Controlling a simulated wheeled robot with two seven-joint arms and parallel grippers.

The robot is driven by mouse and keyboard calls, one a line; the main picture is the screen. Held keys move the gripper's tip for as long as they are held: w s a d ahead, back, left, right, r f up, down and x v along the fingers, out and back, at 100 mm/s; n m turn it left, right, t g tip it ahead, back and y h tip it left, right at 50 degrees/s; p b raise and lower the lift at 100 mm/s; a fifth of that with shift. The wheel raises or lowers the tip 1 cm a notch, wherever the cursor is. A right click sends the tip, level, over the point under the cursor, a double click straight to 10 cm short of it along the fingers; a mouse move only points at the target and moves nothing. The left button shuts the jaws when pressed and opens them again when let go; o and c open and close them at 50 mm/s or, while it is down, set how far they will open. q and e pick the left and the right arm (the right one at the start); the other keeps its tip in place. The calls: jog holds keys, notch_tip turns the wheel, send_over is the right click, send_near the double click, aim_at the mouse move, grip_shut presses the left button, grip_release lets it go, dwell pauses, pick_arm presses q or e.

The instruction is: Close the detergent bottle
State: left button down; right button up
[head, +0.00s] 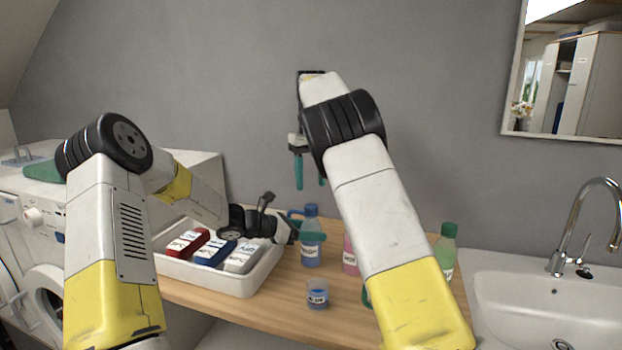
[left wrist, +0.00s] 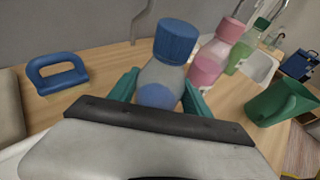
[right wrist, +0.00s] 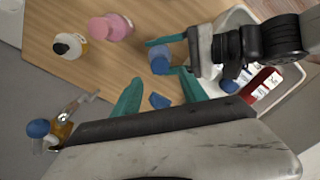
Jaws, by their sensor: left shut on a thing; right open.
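The detergent bottle (head: 311,250) is a clear blue bottle with a blue cap (left wrist: 177,40). It stands upright on the wooden counter, and the cap sits on its neck; whether it is tight I cannot tell. My left gripper (head: 309,237) is shut on the bottle's body from the left, with a teal finger on each side in the left wrist view. My right gripper (head: 309,172) is above and behind the bottle, pointing down, open and empty. In the right wrist view the blue cap (right wrist: 160,60) is beyond its fingertips, beside the left gripper.
A white tray (head: 229,286) with red, blue and grey packs lies under my left forearm. A small cup of blue liquid (head: 317,296) stands in front. A pink bottle (head: 349,260) and a green bottle (head: 446,258) stand right. A blue-handled brush (left wrist: 57,75) lies behind the bottle.

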aim_at(311, 206)
notch_tip(311, 206, down, 8)
jog(key=shift+r, duration=0.1)
dwell(0.4)
grip_shut()
jog(key=shift+m, duration=0.9)
jog(key=shift+o, duration=0.8)
grip_release()
notch_tip(311, 206, up, 12)
